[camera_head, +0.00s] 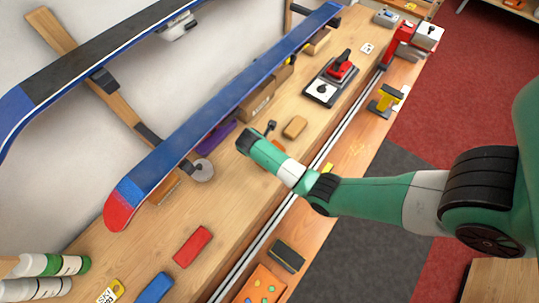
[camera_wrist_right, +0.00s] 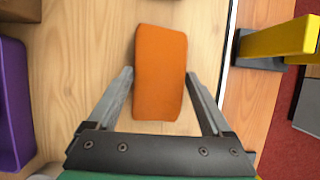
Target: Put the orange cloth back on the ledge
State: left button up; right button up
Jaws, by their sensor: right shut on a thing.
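The orange cloth (camera_wrist_right: 161,65) looks like a thick, block-like orange piece over the pale wood in the right wrist view. I cannot tell whether the cloth touches the wood below. In the head view most of the gripper is hidden by my green wrist. The pale wooden bench top (camera_head: 245,180) has a lower wooden ledge (camera_head: 352,150) along its front, past a metal rail. My left gripper is not in view.
Blue shelf-like boards (camera_head: 215,105) run above the bench at the back. A purple bin (camera_wrist_right: 12,100) and cardboard boxes (camera_head: 262,95) stand behind. A yellow clamp (camera_head: 386,98) sits on the ledge. Red (camera_head: 193,246) and blue (camera_head: 155,288) blocks lie nearer. The ledge's middle looks clear.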

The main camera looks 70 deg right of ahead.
jog(key=shift+f, duration=0.4)
jog(key=shift+f, duration=0.2)
jog(key=o, duration=1.1)
jog(key=shift+r, duration=0.1)
